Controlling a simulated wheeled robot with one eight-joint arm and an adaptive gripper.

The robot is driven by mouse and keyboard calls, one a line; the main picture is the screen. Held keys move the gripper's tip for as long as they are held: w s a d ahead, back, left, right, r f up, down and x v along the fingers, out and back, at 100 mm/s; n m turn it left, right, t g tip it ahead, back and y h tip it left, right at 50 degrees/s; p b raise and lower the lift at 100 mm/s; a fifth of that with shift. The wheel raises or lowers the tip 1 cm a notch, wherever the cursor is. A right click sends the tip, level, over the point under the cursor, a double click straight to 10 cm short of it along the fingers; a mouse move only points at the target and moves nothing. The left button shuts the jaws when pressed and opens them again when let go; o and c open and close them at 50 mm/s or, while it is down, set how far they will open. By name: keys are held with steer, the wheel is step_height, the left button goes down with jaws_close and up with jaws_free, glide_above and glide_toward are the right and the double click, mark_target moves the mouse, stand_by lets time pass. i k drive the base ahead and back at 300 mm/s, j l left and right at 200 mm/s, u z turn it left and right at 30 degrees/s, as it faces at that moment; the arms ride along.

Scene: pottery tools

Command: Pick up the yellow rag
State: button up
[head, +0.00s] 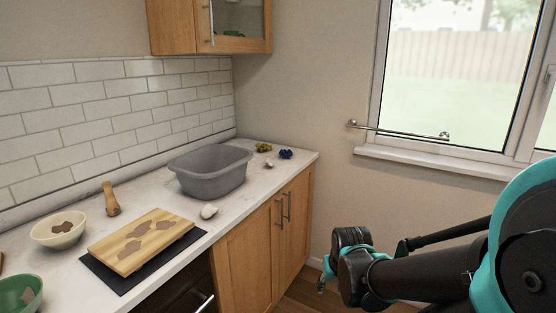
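A small crumpled yellow rag (263,148) lies on the white countertop at its far end, just behind and right of the grey basin. My arm reaches in from the right, over the floor and away from the counter. The part I take for my gripper (322,283) is small and partly hidden at the lower end of the arm, well below and right of the rag. Its fingers do not show clearly, so I cannot tell whether it is open or shut. The rag rests apart from it.
The grey basin (209,173) stands left of the rag. A dark blue crumpled thing (286,154) and a small pale object (269,163) lie close to it. A wooden board (142,238), a pale bowl (58,230) and a green bowl (20,293) are nearer. A wall cabinet (180,28) hangs above.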

mark_target(264, 147)
steer(key=i+l+u, duration=0.35)
steer(key=l, duration=0.3)
steer(key=i+u, duration=0.2)
steer(key=i+j+u, duration=0.1)
steer(key=u, duration=1.45)
steer(key=k+j+u, duration=0.15)
steer(key=u, duration=1.85)
steer(key=i+l+z, duration=0.1)
steer(key=z, duration=3.25)
steer(key=l+z, duration=0.25)
steer(key=z, duration=0.15)
